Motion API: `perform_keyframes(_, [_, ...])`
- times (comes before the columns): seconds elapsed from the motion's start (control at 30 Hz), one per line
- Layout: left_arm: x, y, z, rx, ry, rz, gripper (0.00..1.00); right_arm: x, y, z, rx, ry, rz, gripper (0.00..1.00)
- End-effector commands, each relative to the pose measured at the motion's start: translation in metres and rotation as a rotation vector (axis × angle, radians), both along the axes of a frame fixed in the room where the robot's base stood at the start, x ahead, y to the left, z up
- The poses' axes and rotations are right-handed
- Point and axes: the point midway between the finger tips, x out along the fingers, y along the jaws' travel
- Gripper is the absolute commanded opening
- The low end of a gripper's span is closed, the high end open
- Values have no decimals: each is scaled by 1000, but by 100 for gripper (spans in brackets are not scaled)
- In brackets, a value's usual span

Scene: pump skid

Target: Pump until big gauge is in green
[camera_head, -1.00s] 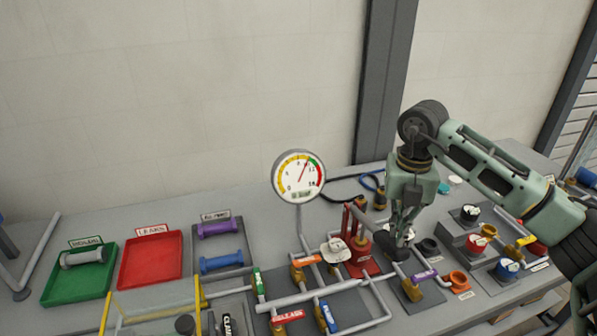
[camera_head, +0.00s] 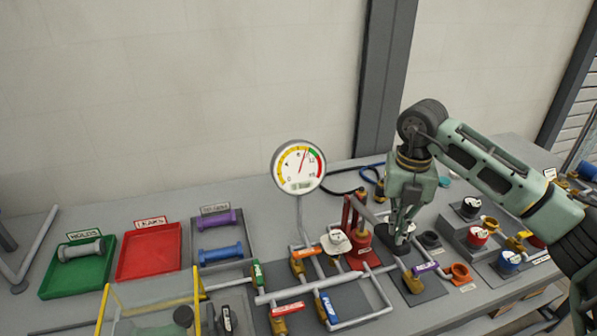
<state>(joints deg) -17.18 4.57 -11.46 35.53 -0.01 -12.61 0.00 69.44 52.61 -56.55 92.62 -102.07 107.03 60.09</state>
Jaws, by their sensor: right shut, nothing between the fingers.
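The big round gauge (camera_head: 298,167) stands on a pipe post left of centre. Its needle points up and slightly right, close to where the yellow band meets the green; I cannot tell exactly which side. The red pump (camera_head: 360,252) stands on the bench to the right of the gauge, with a red upright behind it. A dark pump handle (camera_head: 391,245) reaches to the right of it. My right gripper (camera_head: 398,232) is shut and empty, pointing down at the handle; whether it touches is unclear. My left gripper is out of view.
Pipes with coloured valve tags (camera_head: 288,308) lie in front of the gauge. A green tray (camera_head: 52,288) and a red tray (camera_head: 150,250) are at left. Red and blue capped knobs (camera_head: 478,235) stand at right, near my arm.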

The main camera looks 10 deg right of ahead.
Motion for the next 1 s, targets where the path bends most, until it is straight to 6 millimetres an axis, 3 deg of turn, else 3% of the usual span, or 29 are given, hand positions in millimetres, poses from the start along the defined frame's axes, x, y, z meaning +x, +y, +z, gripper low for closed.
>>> perform_keyframes(0.03, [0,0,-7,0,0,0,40,0,0,-9,0,1,0,0])
perform_keyframes(0.67, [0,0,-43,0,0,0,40,0,0,-64,0,1,0,0])
perform_keyframes(1.0, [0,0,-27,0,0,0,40,0,0,-43,0,0,0,0])
